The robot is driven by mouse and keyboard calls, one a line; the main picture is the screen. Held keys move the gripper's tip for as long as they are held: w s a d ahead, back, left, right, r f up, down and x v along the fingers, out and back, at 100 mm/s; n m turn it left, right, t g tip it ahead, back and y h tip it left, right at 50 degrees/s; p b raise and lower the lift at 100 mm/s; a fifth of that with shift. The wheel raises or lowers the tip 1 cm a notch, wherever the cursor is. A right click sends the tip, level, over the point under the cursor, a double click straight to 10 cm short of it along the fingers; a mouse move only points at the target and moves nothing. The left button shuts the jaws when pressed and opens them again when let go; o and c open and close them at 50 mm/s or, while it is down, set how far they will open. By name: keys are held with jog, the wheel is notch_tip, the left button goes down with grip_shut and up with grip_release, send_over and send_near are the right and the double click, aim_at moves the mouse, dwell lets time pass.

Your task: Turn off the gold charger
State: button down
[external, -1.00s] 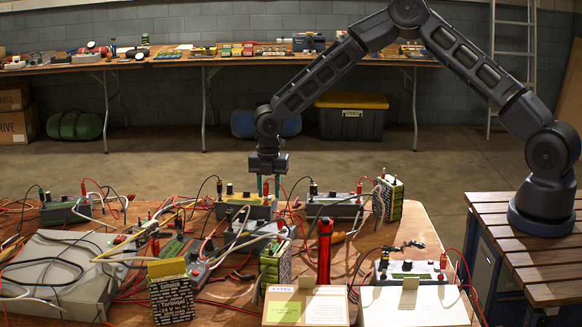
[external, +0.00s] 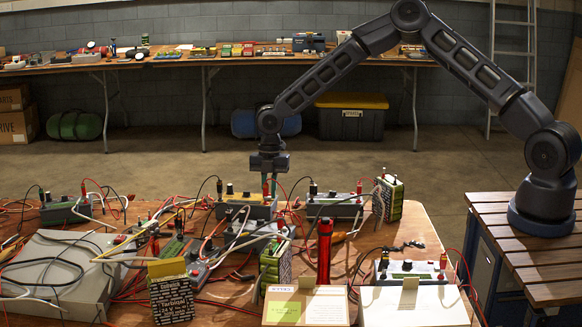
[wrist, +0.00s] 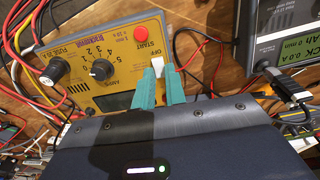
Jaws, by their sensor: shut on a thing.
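The gold charger (wrist: 97,62) fills the upper left of the wrist view. Its face has two black knobs, a red START button (wrist: 140,34), a dark display and a white switch (wrist: 158,65) next to an OFF label. In the external view the gold charger (external: 243,199) sits at the back of the wooden table. My gripper (wrist: 160,78), with green fingertips, is at the white switch, one finger on each side, shut on it. The switch's lower part is hidden between the fingers. In the external view my gripper (external: 270,184) reaches down to the charger's right part.
Loose red, black and white cables cover much of the table (external: 425,225). Other grey chargers (external: 335,207) and a green-and-black battery (external: 391,199) stand nearby to the right. A red cylinder (external: 324,250) stands upright toward the front, behind two boxes.

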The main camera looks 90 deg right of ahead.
jog(key=shift+d+y, duration=0.25)
jog(key=shift+y, duration=0.35)
jog(key=c, duration=1.4)
grip_release()
jog(key=shift+c, duration=0.2)
jog(key=shift+r, duration=0.1)
jog(key=v, duration=1)
jog(key=shift+s+r, duration=0.15)
jog(key=shift+r, duration=0.15)
